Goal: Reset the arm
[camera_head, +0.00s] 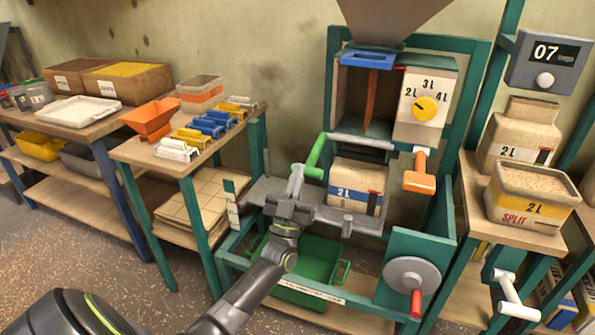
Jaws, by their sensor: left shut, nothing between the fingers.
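My left arm comes in from the bottom left. Its gripper (297,176) is shut and empty, in front of the bucket elevator frame (335,75). Its tip is close to the green handle (315,160); I cannot tell whether they touch. To its right a 2 L bag (355,188) with a blue band stands upright on the grey shelf (335,217). My right gripper is out of view.
A green bin (308,268) sits low behind my arm. An orange handle (420,175) and a grey handwheel (411,276) stick out at the right. The left bench holds an orange hopper (152,117) and several coloured clips (208,126). A SPLIT 2 L container (530,192) stands far right.

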